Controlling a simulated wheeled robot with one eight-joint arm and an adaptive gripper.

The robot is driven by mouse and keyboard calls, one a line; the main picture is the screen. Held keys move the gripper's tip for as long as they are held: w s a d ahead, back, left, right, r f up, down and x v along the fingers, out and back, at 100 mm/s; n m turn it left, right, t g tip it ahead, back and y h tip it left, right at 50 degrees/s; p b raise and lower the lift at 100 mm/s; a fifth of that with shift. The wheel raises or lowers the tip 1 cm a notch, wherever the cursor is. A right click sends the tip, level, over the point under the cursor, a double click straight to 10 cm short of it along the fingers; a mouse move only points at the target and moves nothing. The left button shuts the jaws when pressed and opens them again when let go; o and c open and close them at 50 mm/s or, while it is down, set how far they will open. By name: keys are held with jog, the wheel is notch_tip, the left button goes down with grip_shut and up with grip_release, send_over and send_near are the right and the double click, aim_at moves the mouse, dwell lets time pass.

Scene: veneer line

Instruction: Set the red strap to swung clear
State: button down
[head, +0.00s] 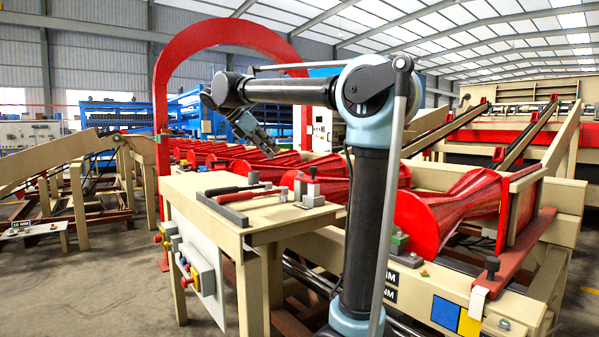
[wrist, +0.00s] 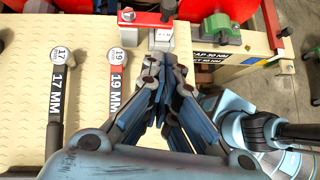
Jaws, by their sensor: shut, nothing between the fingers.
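A flat dull-red bar, which looks like the red strap (head: 522,240), lies along the top of the cream frame at the right in the head view. A dark upright pin (head: 492,266) stands near its front end, and a white tag hangs there.
The cream bench (head: 190,182) carries a dark bar (head: 222,208), a red-handled bar (head: 243,193) and grey blocks (head: 310,192). Wrist labels read 17 MM (wrist: 57,80) and 19 MM (wrist: 116,75). Red rollers (head: 445,215) and a green block (head: 399,241) lie between bench and strap.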

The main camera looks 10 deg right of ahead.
jog(key=d+r+x, duration=0.1)
jog(key=r+x, duration=0.1)
jog(key=x, duration=1.1)
jog(key=shift+w+d, duration=0.2)
jog(key=shift+d, duration=0.15)
jog(key=shift+a, duration=0.1)
